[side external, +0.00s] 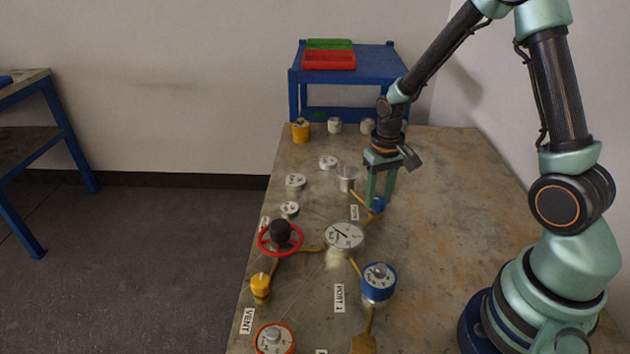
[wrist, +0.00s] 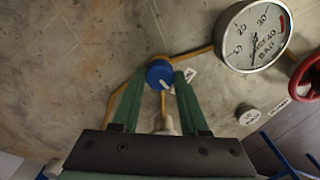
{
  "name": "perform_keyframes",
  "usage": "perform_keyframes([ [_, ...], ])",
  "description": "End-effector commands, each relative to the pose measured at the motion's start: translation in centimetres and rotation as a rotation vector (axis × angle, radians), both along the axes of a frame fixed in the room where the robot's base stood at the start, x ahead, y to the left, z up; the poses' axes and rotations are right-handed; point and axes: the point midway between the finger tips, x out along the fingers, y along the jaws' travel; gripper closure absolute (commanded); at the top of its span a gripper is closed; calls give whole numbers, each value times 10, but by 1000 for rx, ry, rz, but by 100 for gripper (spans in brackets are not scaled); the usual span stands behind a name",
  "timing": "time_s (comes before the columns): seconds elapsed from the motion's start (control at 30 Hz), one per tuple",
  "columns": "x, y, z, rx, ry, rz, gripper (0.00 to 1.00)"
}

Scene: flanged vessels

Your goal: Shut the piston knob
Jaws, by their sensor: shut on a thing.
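A small blue knob (side external: 379,204) with a white pointer mark sits on the brown piping behind and right of the pressure gauge; the wrist view shows it from above (wrist: 159,72). I take it for the piston knob, but its label is too small to read. My gripper (side external: 380,199) points down over it with its green fingers on either side. In the wrist view my gripper (wrist: 160,78) is shut on the knob. The pointer lies at a slant in the wrist view. The fingers hide part of the knob.
The gauge (side external: 344,236) stands close to the knob. A red handwheel (side external: 280,237), a larger blue knob (side external: 379,281) and a yellow fitting (side external: 260,287) stand farther forward or left. White caps (side external: 295,182) stand at the back left.

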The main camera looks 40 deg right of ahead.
Motion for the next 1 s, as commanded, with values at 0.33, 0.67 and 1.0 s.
perform_keyframes([
  [0.33, 0, 0, 1, 0, 0, 257, 100],
  [0.67, 0, 0, 1, 0, -1, 373, 100],
  [1.0, 1, 0, 1, 0, -1, 391, 100],
])
